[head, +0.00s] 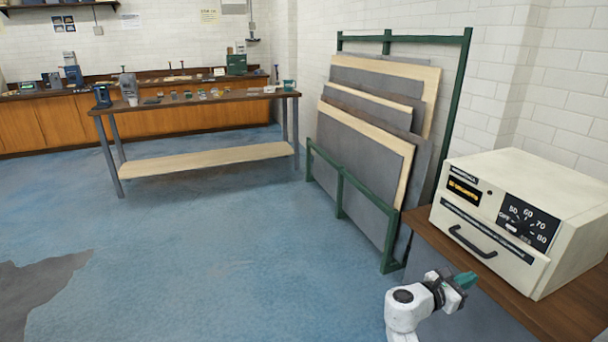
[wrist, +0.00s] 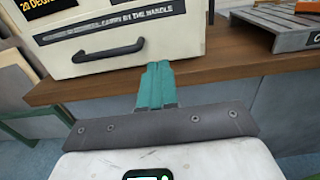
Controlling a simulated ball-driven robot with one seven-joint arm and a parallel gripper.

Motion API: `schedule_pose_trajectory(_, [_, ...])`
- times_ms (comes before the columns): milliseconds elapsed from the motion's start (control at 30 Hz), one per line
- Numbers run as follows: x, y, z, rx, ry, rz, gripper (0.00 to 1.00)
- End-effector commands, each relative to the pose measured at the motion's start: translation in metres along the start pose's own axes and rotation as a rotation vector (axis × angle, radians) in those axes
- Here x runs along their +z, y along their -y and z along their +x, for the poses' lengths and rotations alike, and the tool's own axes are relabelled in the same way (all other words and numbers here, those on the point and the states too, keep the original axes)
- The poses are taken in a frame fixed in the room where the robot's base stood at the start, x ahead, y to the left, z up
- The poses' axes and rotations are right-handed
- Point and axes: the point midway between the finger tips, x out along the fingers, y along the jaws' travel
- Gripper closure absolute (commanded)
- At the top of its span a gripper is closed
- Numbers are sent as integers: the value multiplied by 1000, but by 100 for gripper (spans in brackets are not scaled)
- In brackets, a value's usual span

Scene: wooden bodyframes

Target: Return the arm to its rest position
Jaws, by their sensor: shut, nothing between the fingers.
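My gripper (head: 465,281) is at the lower right of the head view, at the end of my white arm. Its teal fingers also show in the wrist view (wrist: 155,78), closed together with nothing between them. The fingers point toward the edge of a wooden bench (wrist: 205,68) and stand just in front of and below the cream box (wrist: 95,35) in that picture. I cannot tell the exact gap to the bench edge.
The cream box (head: 525,215) with a dial and black handle sits on the bench (head: 470,262). A green rack (head: 342,190) of boards leans by the wall. A grey slatted pallet (wrist: 280,25) is on the bench. A workbench (head: 200,104) stands farther back. Blue floor at left is open.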

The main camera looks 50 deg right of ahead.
Motion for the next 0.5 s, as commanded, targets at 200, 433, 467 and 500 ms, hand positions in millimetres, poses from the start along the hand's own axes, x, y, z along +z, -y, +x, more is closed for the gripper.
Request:
schedule_pose_trajectory(200, [-10, 7, -25, 10, -85, 177, 100])
schedule_pose_trajectory(433, [-53, 29, -111, -34, -460, 694, 100])
schedule_pose_trajectory(467, [-60, 33, -124, -52, -521, 751, 100])
schedule_pose_trajectory(500, [-68, 37, -144, -77, -605, 820, 100])
